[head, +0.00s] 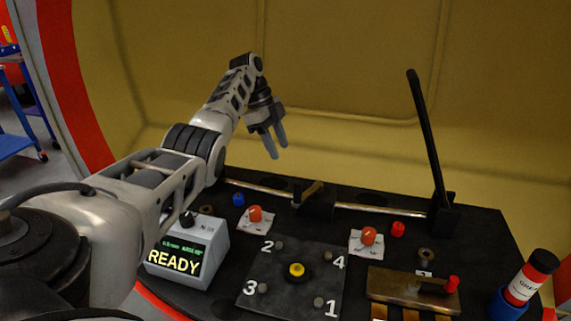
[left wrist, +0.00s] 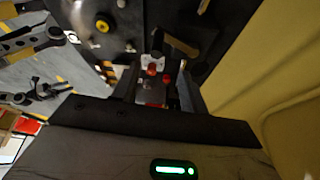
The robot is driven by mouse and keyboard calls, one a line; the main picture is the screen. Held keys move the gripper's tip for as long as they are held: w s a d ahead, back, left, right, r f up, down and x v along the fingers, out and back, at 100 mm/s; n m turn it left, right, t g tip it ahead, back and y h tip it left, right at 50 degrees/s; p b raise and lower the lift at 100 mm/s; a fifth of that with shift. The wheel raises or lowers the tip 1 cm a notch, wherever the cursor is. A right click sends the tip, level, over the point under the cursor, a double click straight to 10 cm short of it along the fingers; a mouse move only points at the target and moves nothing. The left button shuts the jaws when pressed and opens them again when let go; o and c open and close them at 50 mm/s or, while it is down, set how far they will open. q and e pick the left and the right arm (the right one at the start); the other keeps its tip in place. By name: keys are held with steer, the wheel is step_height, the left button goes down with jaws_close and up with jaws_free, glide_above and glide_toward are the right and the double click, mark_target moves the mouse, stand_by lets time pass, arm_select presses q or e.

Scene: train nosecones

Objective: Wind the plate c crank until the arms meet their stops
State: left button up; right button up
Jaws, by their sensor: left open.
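My left gripper (head: 273,146) is open and empty, fingers pointing down, in the air above the back of the black console (head: 215,285). A small crank-like part with a bronze handle (head: 310,190) sits on a dark block at the middle of a metal rod, below and right of the gripper. The handle also shows in the left wrist view (left wrist: 180,45), beyond the fingers. I see no letter c, so I cannot tell whether this is the plate c crank. Metal rods run to both sides of the block. My right gripper does not show clearly.
A tall black lever (head: 428,140) stands at the back right. Two red knobs on white plates (head: 254,215) (head: 368,237), a numbered plate (head: 300,295) with a yellow knob, a READY display box (head: 188,250) and a red bottle (head: 528,277) crowd the console. A yellow wall (head: 340,60) is behind.

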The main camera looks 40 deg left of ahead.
arm_select(q)
steer(key=shift+v, duration=1.25)
